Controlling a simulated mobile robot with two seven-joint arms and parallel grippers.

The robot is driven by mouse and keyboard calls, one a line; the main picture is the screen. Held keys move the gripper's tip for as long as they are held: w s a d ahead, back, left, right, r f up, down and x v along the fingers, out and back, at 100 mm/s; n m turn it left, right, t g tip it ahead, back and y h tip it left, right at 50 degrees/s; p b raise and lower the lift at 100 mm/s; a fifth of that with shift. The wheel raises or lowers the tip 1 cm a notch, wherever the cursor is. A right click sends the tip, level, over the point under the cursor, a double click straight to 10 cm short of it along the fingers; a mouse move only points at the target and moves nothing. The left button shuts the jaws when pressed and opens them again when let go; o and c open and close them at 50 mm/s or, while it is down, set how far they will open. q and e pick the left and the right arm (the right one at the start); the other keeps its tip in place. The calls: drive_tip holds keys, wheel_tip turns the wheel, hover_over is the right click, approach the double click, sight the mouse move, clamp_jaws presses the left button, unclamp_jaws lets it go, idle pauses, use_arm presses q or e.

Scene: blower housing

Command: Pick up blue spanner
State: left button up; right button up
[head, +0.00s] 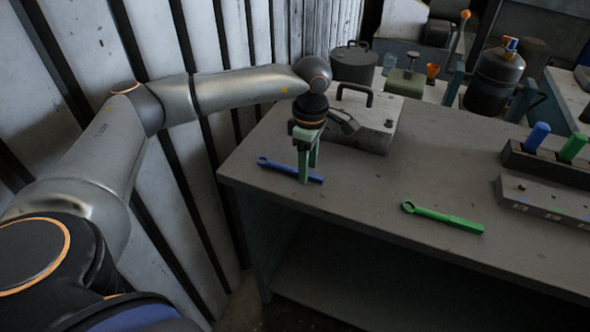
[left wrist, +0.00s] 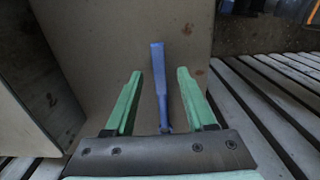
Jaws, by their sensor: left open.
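The blue spanner (head: 276,166) lies flat on the grey table near its left end in the head view. In the left wrist view the blue spanner (left wrist: 159,78) runs lengthwise between the fingers, its near end partly hidden by the gripper body. My left gripper (head: 306,178) points down over the spanner, with its green fingers hiding part of the handle. In the left wrist view the left gripper (left wrist: 158,90) is open, with a finger on each side of the spanner and gaps between. My right gripper is not in view.
A green spanner (head: 443,216) lies on the table (head: 350,196) to the right. A grey metal box (head: 362,121) with a handle stands just behind my gripper. A holder (head: 543,162) with blue and green handles is at the right. A slatted wall (head: 180,190) is close on the left.

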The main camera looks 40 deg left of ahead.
use_arm(q)
drive_tip(key=shift+f, duration=0.45)
clamp_jaws()
idle(0.4)
